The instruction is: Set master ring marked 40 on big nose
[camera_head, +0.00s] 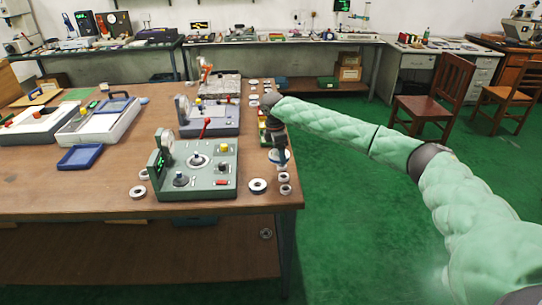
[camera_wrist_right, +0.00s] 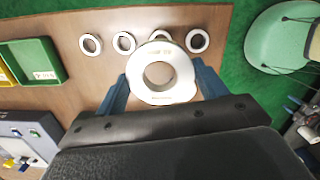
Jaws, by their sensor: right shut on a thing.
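My right gripper (camera_head: 279,158) is at the right edge of the wooden table. In the right wrist view its blue fingers (camera_wrist_right: 162,82) are shut on a large steel ring (camera_wrist_right: 160,94), one on each side. The ring has small markings that I cannot read for sure. The held ring (camera_head: 283,156) also shows in part in the head view. A green gauge station (camera_head: 205,187) stands left of the gripper, apart from it. On its top are a wider round nose (camera_head: 198,160) and a smaller dark one (camera_head: 180,180). My left gripper is not in view.
Loose rings lie near the table's right edge, one of them dark-centred (camera_head: 257,186); several more rings (camera_wrist_right: 90,44) show in the wrist view. A second grey-blue station (camera_head: 212,122) stands behind the green one. A blue tray (camera_head: 80,158) lies at left. Front-left table is clear.

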